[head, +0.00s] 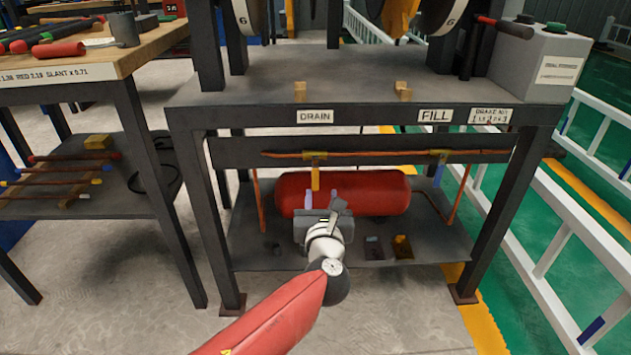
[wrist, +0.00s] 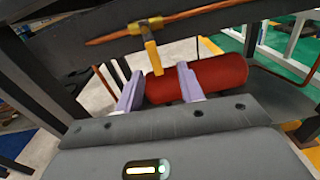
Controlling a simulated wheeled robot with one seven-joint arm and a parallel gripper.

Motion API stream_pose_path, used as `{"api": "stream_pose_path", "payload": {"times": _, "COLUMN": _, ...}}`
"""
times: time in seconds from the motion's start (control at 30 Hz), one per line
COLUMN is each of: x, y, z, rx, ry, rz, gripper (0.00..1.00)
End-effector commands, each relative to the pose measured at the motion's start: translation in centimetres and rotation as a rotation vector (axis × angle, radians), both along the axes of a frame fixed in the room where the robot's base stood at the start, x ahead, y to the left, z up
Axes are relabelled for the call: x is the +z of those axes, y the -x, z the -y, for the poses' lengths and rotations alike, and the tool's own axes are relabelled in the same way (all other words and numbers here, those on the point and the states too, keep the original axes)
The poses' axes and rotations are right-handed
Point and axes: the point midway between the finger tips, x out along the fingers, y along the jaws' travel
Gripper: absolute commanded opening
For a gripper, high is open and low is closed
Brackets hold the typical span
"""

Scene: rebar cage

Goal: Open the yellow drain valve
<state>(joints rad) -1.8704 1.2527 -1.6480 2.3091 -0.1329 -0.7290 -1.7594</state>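The yellow drain valve handle (head: 315,180) hangs straight down from its fitting on the copper pipe, below the DRAIN label (head: 315,116). In the wrist view the yellow handle (wrist: 153,57) hangs from its brass fitting (wrist: 143,28), just beyond and between the fingertips. My gripper (head: 321,197) is open, with its two pale fingers (wrist: 159,92) apart and nothing between them. It is just below the handle's lower end in the head view. Whether a finger touches the handle cannot be told.
A red tank (head: 375,192) lies behind my gripper on the lower shelf (head: 255,245). A blue handle (head: 438,176) hangs at the FILL side (head: 434,116). The dark crossbar (head: 230,153) and bench top (head: 250,90) are above. The bench legs flank the space.

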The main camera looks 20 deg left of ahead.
Motion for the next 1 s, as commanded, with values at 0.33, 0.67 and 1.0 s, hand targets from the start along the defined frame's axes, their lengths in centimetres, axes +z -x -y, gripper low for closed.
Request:
{"api": "stream_pose_path", "payload": {"times": 0.33, "x": 0.5, "y": -3.2, "z": -2.1, "rx": 0.025, "ry": 0.027, "rz": 0.027, "gripper": 0.38}}
{"api": "stream_pose_path", "payload": {"times": 0.67, "x": 0.5, "y": -6.7, "z": -3.2, "rx": 0.023, "ry": 0.026, "rz": 0.025, "gripper": 0.38}}
{"api": "stream_pose_path", "payload": {"times": 1.0, "x": 0.5, "y": -6.9, "z": -3.3, "rx": 0.022, "ry": 0.025, "rz": 0.024, "gripper": 0.32}}
